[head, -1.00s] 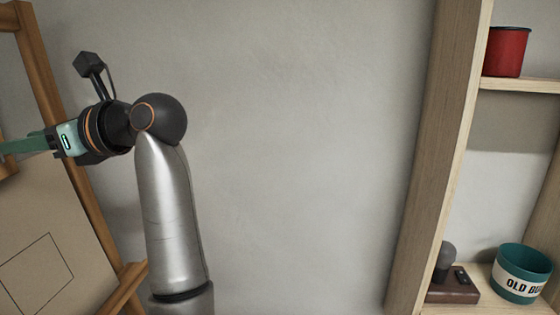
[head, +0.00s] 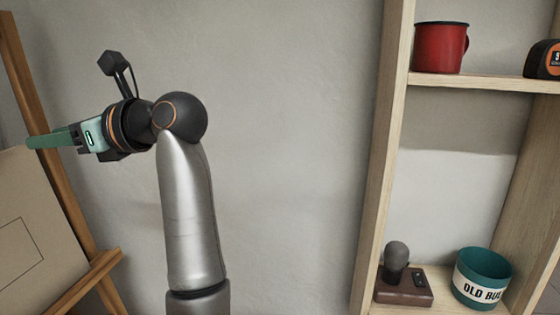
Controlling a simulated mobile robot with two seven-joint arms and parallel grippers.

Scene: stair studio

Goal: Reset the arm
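My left arm rises from the bottom of the head view and bends at a dark elbow-like joint. My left gripper (head: 52,140) points left from it, in front of the wall and near the easel. Its green fingers show edge-on, so I cannot tell whether they are open or shut. No separate object shows clearly at the fingertips. My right gripper is not in view.
A wooden easel (head: 42,115) with a board (head: 45,215) stands at left. A wooden shelf (head: 385,150) at right holds a red mug (head: 440,48), a tape measure (head: 543,60), a brown block with a dark knob (head: 405,290) and a teal tin (head: 485,264). Bare wall lies between.

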